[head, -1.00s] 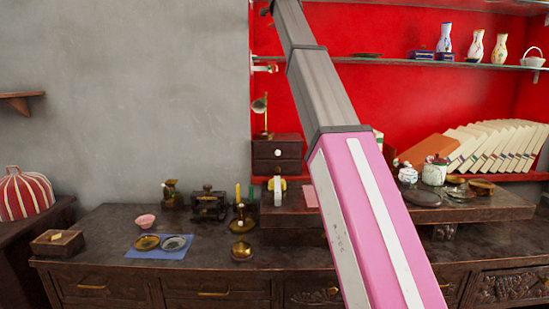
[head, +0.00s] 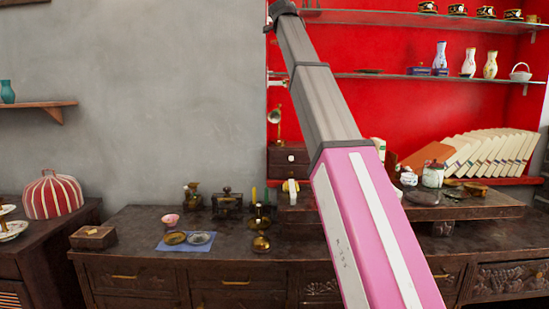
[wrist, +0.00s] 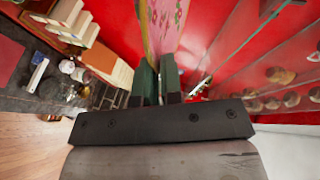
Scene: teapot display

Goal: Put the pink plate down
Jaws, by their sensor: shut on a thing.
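The pink plate (wrist: 166,28) shows in the wrist view, patterned with small flowers and seen at a steep angle. It stands between the two dark green fingers of my gripper (wrist: 158,68), which is shut on it. The plate's far part runs out of the top of the wrist view. In the head view my arm reaches up and away to the top edge of the picture. I cannot make out the plate or the fingers there.
A dark wooden cabinet (head: 130,228) runs along the wall, with a blue cloth (head: 172,247) and small brass pieces on it. Glass shelves (head: 400,77) with vases cross the red back wall. A row of books (head: 490,155) stands at the right.

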